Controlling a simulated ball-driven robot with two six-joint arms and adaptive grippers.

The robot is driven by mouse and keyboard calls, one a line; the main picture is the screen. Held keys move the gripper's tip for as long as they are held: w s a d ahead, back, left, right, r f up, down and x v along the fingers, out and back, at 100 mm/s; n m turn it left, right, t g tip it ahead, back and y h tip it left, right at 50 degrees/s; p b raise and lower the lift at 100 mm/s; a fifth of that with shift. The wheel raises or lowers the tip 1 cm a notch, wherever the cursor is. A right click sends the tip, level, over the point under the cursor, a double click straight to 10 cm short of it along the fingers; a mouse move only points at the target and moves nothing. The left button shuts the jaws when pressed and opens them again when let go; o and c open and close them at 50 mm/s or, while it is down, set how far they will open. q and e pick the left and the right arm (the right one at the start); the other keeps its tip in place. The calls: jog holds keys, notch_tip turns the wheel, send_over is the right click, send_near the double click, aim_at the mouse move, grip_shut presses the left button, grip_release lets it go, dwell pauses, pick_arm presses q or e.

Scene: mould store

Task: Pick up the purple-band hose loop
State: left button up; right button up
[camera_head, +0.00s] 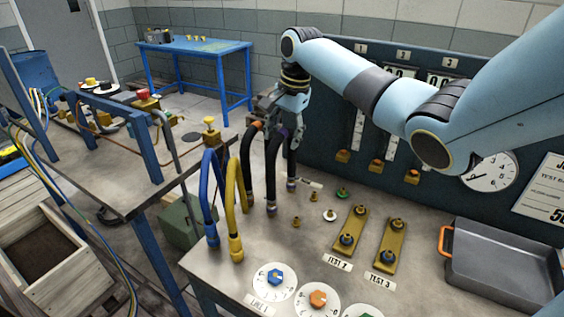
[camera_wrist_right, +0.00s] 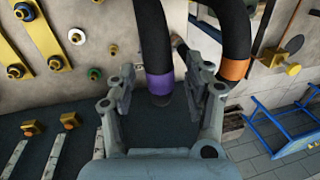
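The purple-band hose loop (camera_head: 271,170) is a thick black hose standing on the grey bench, its top partly hidden by my right gripper. Its purple band shows in the right wrist view (camera_wrist_right: 164,82) between the two fingers. My right gripper (camera_head: 279,112) is at the top of the hose, and in the wrist view its fingers (camera_wrist_right: 158,75) are apart on either side of the hose, with gaps showing. A black hose with an orange band (camera_wrist_right: 235,69) stands close beside it, just outside the right-hand finger in the wrist view. My left gripper is not in view.
A blue hose (camera_head: 208,195) and a yellow hose (camera_head: 232,205) stand to the left of the black hoses. Brass fittings on plates (camera_head: 350,232), dials (camera_head: 318,299) and a grey tray (camera_head: 500,270) lie to the right. A dark gauge panel (camera_head: 340,100) rises behind.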

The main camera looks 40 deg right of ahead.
jog(key=c, duration=0.4)
grip_shut()
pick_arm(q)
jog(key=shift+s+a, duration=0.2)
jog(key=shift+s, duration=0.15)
pick_arm(e)
jog(key=shift+r, duration=0.1)
notch_tip(320, 180, up, 4)
jog(key=shift+d+f+b, duration=0.1)
jog(key=shift+b, duration=0.4)
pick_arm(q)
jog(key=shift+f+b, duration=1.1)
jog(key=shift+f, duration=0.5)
pick_arm(e)
jog(key=s+d+r, duration=0.7)
jog(key=s+d, duration=0.1)
jog(key=shift+d, duration=0.15)
